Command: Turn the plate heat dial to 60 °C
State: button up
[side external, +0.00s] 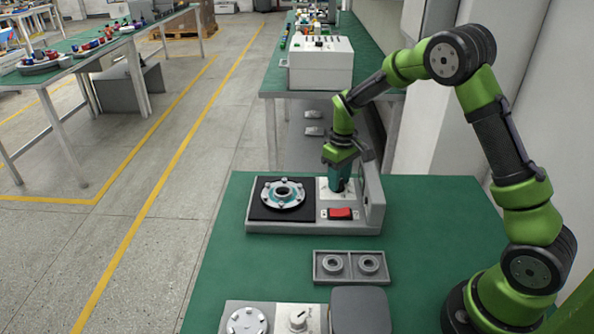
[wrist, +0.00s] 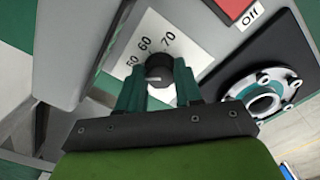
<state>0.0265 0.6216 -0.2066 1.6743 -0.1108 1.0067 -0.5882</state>
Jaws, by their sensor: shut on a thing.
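The plate heat dial (wrist: 159,67) is a dark round knob on a white scale plate (wrist: 186,40), with 50, 60 and 70 readable in the wrist view. A short pale mark shows on the knob, but I cannot tell which number it points at. My gripper (wrist: 160,88) has its two green fingers on either side of the knob, shut on it. In the side external view my gripper (side external: 338,184) points down at the heater unit (side external: 300,228) and hides the dial.
A red switch (side external: 340,213) marked Off sits beside the dial. A hub flange (side external: 283,192) lies on the black plate (side external: 262,212). An upright wall (side external: 373,195) stands right of the dial. A tray with two rings (side external: 350,279) and another unit with a knob (side external: 298,318) are nearer.

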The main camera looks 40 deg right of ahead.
jog(key=m, duration=0.6)
jog(key=shift+a, duration=0.1)
jog(key=m, duration=0.6)
jog(key=shift+r, duration=0.1)
dwell(0.4)
jog(key=o, duration=1)
jog(key=shift+o, duration=0.2)
notch_tip(320, 180, up, 17)
